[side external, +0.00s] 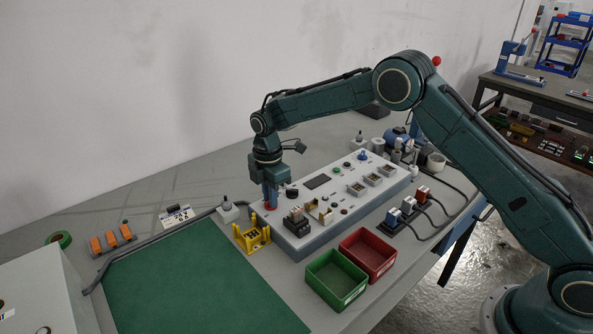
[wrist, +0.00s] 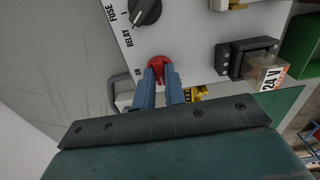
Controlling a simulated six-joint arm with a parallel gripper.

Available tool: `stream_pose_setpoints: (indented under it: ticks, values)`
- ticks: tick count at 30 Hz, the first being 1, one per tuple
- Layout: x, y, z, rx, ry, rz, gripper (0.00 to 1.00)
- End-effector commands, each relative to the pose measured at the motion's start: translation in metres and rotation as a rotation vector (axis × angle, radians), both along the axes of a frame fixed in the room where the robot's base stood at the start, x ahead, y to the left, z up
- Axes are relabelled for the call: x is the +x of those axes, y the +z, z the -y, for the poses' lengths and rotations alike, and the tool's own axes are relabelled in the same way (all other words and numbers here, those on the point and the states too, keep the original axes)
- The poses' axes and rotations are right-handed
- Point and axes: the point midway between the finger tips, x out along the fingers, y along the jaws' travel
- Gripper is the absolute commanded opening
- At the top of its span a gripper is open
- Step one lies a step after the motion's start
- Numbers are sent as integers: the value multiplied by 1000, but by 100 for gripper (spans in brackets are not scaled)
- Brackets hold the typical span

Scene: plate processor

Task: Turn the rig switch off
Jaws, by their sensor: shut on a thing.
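The grey test rig (side external: 318,232) lies on the bench, with knobs, sockets and a dark display on its top. A red switch knob (wrist: 156,64) sits near the rig's edge, and it also shows under my gripper in the side view (side external: 267,207). My gripper (wrist: 160,76) points down over this corner, its two blue fingers shut on the red knob. The fingers hide part of the knob, so its exact turn is hard to read. A small printed mark stands beside it, too small to read surely.
A black selector knob (wrist: 145,11) marked FUSE and RELAY is close to the red knob. A relay-like block (wrist: 246,58) stands on the rig. A yellow holder (side external: 252,238), a green bin (side external: 336,281) and a red bin (side external: 369,254) are near. The green mat (side external: 190,285) is clear.

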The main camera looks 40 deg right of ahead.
Motion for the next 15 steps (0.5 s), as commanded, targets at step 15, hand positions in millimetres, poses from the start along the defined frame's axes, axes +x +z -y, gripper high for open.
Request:
stream_pose_setpoints:
  ticks: [15]
  values:
    - [0,1,-1,1,2,2,34]
